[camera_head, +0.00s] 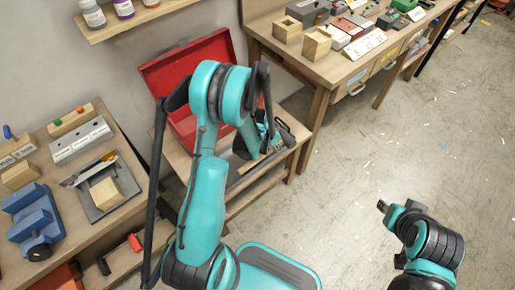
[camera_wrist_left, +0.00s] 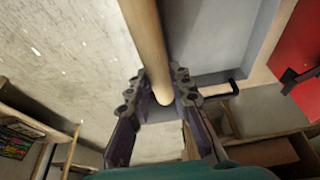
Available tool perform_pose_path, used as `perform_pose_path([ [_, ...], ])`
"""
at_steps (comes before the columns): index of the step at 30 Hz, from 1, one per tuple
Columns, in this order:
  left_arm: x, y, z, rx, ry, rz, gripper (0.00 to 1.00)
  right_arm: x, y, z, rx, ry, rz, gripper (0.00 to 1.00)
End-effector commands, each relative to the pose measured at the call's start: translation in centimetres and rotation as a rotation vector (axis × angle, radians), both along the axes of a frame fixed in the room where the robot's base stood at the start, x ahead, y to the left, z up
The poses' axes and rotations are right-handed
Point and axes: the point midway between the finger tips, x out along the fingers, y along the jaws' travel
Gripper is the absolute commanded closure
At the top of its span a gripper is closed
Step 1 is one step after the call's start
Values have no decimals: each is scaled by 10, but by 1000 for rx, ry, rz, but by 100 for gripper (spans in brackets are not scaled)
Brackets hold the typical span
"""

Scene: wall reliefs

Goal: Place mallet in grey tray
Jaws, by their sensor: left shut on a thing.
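My left gripper (camera_wrist_left: 158,92) is shut on a round, pale wooden handle, the mallet's (camera_wrist_left: 150,45), in the left wrist view. The handle runs up out of the top of that view, so the mallet's head is not seen. In the head view my left gripper (camera_head: 266,138) reaches down over the grey tray (camera_head: 287,128), on a low wooden stand. My arm hides much of the tray and most of the gripper. A grey surface beside the handle in the wrist view looks like the tray. My right arm is at the lower right, its gripper too small to read.
An open red toolbox lid (camera_head: 190,75) stands behind the tray. A workbench (camera_head: 268,42) with blocks and tools is at the upper right. A left bench (camera_head: 85,225) holds a blue vise (camera_head: 35,215) and wooden blocks. The floor at right is open.

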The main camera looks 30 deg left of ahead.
Motion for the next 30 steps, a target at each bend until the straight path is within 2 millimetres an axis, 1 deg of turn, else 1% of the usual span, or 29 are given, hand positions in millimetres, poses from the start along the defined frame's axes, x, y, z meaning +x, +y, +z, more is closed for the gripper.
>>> perform_pose_path([
  [1,5,12,-11,0,-1,5,100,0,0,-8,0,0,0,70],
  [6,22,50,-36,-1,-1,5,100,0,0,-22,0,0,0,70],
  [9,30,68,-48,-1,0,5,100,0,0,-29,0,0,0,70],
  [12,36,81,-55,-1,0,2,100,0,0,-34,0,0,0,70],
  [15,39,88,-58,-1,-1,3,100,0,0,-35,0,0,0,70],
  [19,40,89,-66,-1,-1,1,100,0,0,-39,0,0,0,70],
  [25,40,89,-97,-1,-1,1,100,0,0,-56,0,0,0,70],
  [27,40,89,-100,-1,-1,1,100,0,0,-57,0,0,0,70],
  [30,39,89,-98,-1,-1,1,100,0,0,-55,0,0,0,70],
])
